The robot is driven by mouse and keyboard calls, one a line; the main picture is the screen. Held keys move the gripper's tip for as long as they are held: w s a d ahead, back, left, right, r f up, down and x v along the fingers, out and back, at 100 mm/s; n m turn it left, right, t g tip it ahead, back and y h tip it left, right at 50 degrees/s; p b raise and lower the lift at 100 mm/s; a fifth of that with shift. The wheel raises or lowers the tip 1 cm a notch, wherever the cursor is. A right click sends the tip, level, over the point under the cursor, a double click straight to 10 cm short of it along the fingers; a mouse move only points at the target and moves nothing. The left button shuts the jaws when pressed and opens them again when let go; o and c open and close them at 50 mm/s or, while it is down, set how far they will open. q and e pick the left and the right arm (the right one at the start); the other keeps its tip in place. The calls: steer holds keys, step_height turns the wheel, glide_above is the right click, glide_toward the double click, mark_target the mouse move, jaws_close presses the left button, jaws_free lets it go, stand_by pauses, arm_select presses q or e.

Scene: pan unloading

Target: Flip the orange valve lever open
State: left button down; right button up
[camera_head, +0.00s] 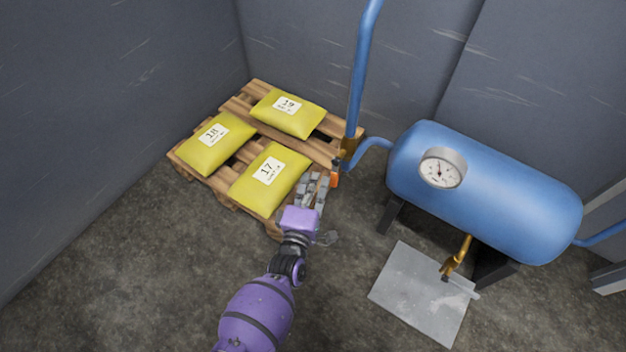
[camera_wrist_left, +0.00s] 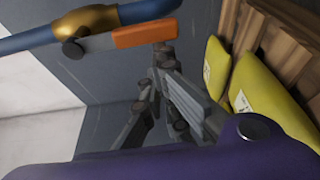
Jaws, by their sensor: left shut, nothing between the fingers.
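The valve lever has an orange grip (camera_head: 334,180), small in the head view, just right of my left gripper's fingertips. In the left wrist view the orange grip (camera_wrist_left: 144,35) is at the end of a grey lever. The lever runs roughly alongside the blue pipe from a brass valve body (camera_wrist_left: 87,20). My left gripper (camera_head: 319,178) is shut and empty. In the left wrist view its fingertips (camera_wrist_left: 158,62) show just below the orange grip; I cannot tell whether they touch it. My right gripper is not in view.
A blue tank (camera_head: 500,200) with a gauge (camera_head: 442,168) stands right of the valve. A wooden pallet (camera_head: 232,104) with yellow sacks (camera_head: 215,145) lies left of it and behind my gripper. A grey plate (camera_head: 405,285) lies on the floor under the tank's brass outlet (camera_head: 458,254).

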arm_select(q)
steer(key=shift+d, duration=0.15)
step_height(320, 180, up, 10)
stand_by(0.7)
stand_by(0.6)
